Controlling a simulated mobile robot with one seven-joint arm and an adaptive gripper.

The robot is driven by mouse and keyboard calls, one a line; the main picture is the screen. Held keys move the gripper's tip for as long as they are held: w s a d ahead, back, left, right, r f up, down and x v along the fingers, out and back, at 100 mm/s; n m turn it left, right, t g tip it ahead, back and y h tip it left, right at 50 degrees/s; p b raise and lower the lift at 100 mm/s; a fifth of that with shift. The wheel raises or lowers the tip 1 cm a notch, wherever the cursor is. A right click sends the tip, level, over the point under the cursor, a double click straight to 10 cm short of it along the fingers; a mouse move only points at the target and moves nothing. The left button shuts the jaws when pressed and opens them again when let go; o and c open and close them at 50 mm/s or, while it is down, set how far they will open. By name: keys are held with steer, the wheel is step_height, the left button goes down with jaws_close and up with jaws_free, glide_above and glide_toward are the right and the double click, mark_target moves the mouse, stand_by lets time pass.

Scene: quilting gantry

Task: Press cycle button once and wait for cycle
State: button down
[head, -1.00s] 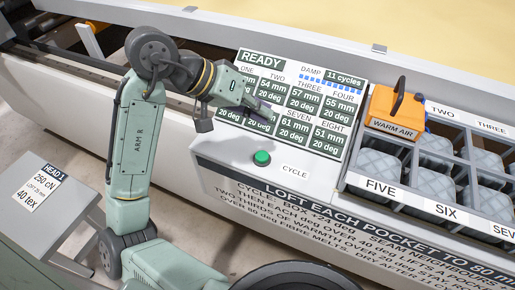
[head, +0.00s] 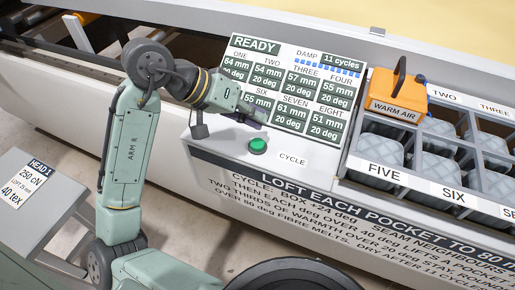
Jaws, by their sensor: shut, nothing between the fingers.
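The green cycle button (head: 258,146) sits on a light grey ledge below the display, left of the label CYCLE (head: 292,158). The display panel (head: 295,90) reads READY, with DAMP 11 cycles and pocket readings in mm and 20 deg. My gripper (head: 262,115) is shut and empty. In the picture it is just above the button, in front of the panel's lower left part, and partly covers the readings there. A gap shows between the fingertips and the button. The button's full top is visible.
An orange WARM AIR box (head: 398,98) stands over the compartment tray (head: 352,160) of grey quilted pockets at right. A grey HEAD 1 stand (head: 50,218) is at lower left. A yellowish sheet (head: 450,28) lies behind.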

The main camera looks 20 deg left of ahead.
mark_target(256, 140)
steer(key=shift+f+b, duration=0.65)
steer(key=shift+f, duration=0.9)
steer(key=shift+f, duration=0.1)
steer(key=shift+f, duration=0.3)
steer(key=shift+f+b, duration=0.55)
steer(key=shift+b, duration=0.1)
stand_by(0.6)
steer(key=shift+r, duration=0.1)
steer(key=shift+r+p, duration=0.85)
step_height(256, 140, up, 5)
steer(key=p, duration=0.4)
